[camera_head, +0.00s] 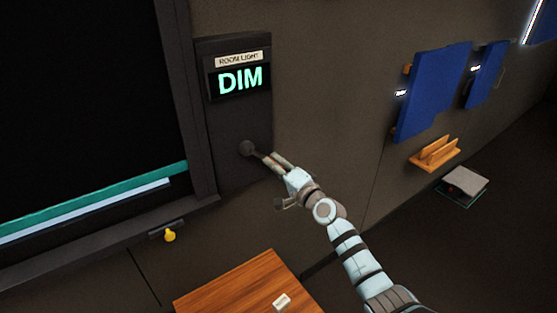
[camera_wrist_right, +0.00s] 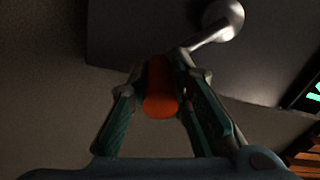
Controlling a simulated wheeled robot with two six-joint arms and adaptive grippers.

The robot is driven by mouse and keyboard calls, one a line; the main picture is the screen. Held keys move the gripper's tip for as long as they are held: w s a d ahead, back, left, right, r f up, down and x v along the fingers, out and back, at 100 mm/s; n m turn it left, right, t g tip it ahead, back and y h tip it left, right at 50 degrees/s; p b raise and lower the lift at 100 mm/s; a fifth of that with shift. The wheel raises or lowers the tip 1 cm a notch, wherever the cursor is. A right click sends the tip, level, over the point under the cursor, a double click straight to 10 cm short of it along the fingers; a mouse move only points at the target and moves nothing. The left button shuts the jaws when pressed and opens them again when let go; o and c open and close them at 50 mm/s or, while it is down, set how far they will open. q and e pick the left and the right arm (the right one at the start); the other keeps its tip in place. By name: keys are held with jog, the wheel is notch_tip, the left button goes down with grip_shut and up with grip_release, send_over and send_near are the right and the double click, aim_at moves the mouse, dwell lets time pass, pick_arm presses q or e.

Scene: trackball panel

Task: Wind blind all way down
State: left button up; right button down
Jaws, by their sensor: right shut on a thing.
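A dark blind or window area (camera_head: 80,90) fills the left of the head view. A slanting teal strip (camera_head: 100,194) with a pale bar (camera_head: 90,207) below it crosses near the frame's bottom, with a dark band under them. The crank's round grey hub (camera_head: 247,148) is on the dark wall panel; it also shows in the wrist view (camera_wrist_right: 224,18), with a thin arm leading to an orange handle (camera_wrist_right: 160,90). My right gripper (camera_head: 275,161) is shut around this handle, below and right of the hub. My left gripper is out of view.
A display (camera_head: 240,81) reading "DIM" under a "ROOM LIGHT" label is above the crank. A yellow knob (camera_head: 169,235) hangs below the frame. A wooden top (camera_head: 235,290) stands below. Blue panels (camera_head: 434,88) and a wooden holder (camera_head: 434,154) are at right.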

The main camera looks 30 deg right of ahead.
jog(key=a+f+m+p, duration=0.2)
jog(key=a+m, duration=0.3)
jog(key=m, duration=0.4)
jog(key=shift+s+a+f+m, duration=0.35)
jog(key=shift+s+f+m, duration=0.05)
jog(key=shift+f, duration=0.05)
jog(key=c, duration=1.4)
grip_release()
jog(key=shift+c, duration=0.2)
jog(key=shift+s+r, duration=0.1)
jog(key=s+d, duration=0.1)
jog(key=s, duration=1)
jog(key=shift+s+d, duration=0.35)
jog(key=shift+s, duration=0.05)
